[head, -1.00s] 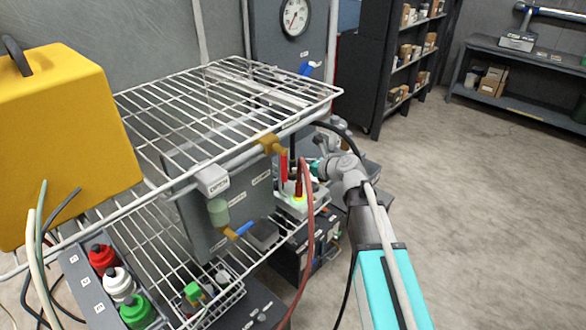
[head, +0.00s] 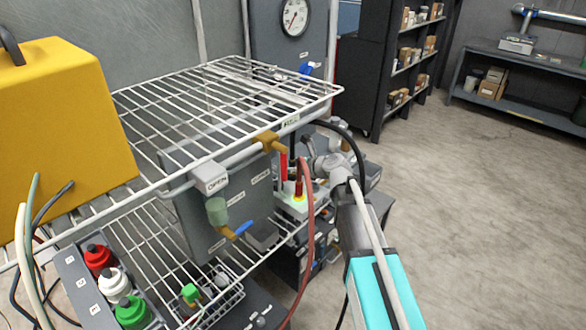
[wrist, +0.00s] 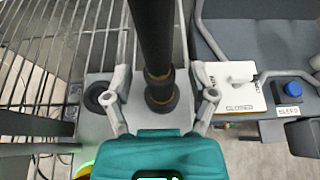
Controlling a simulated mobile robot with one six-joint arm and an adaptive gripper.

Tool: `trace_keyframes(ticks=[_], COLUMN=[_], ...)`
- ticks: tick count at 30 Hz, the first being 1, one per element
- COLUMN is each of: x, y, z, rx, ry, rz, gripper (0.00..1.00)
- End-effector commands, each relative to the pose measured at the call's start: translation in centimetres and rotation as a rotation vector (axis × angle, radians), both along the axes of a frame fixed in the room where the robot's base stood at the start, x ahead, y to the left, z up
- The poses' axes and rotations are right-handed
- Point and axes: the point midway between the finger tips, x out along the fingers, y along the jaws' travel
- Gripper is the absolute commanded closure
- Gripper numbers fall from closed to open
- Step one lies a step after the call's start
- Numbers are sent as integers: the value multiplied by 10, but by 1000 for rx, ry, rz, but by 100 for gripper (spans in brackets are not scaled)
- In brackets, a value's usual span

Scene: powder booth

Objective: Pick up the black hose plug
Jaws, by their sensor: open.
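The black hose plug (wrist: 161,96) stands upright on a grey block, with its thick black hose (wrist: 153,40) rising from it in the wrist view. A brownish ring shows around its lower part. My gripper (wrist: 160,97) is open, one finger on each side of the plug, with a gap visible on both sides. In the head view my gripper (head: 314,168) is beside the pale fitting block (head: 294,208) under the wire shelf, and I cannot make out the plug itself there.
A dark round socket (wrist: 97,95) lies left of the plug. A white CLOSED label plate (wrist: 240,88) and a blue button (wrist: 289,90) are at right. A red hose (head: 308,230) hangs close to my arm. The wire shelf (head: 215,105) stands above left.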

Motion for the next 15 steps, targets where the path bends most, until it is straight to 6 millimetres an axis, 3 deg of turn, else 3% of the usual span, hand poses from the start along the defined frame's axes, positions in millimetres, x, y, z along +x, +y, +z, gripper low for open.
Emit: trace_keyframes(ticks=[4,15], x=[0,0], y=[0,0], z=[0,0], rx=[0,0], ry=[0,0], rz=[0,0], gripper=[31,99])
